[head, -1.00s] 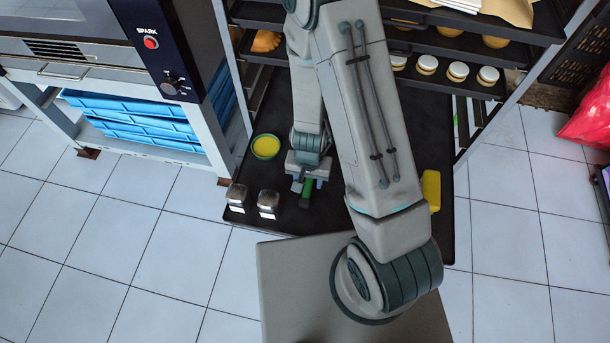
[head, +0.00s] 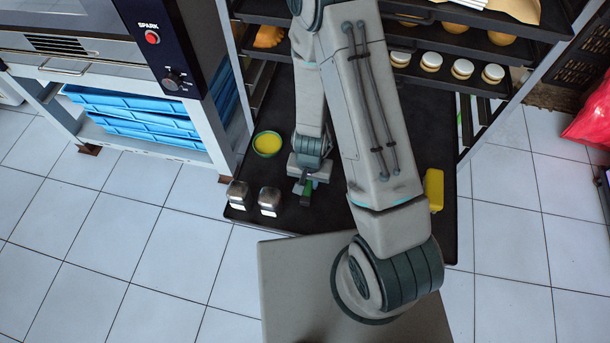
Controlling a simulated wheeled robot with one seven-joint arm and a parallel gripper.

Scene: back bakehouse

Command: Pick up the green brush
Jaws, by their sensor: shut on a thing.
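The green brush (head: 308,186) is at my gripper (head: 306,188), over the front part of the dark shelf (head: 340,222). My gripper points down and is shut on the brush. Only a small green part and a dark end of the brush show below the jaws; the rest is hidden by the gripper. I cannot tell whether the brush touches the shelf.
A green bowl with yellow contents (head: 267,143) stands just left of my gripper. Two metal-topped shakers (head: 269,201) stand at the front left. A yellow object (head: 433,189) lies to the right, beyond my arm. Loaded racks (head: 455,50) are above.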

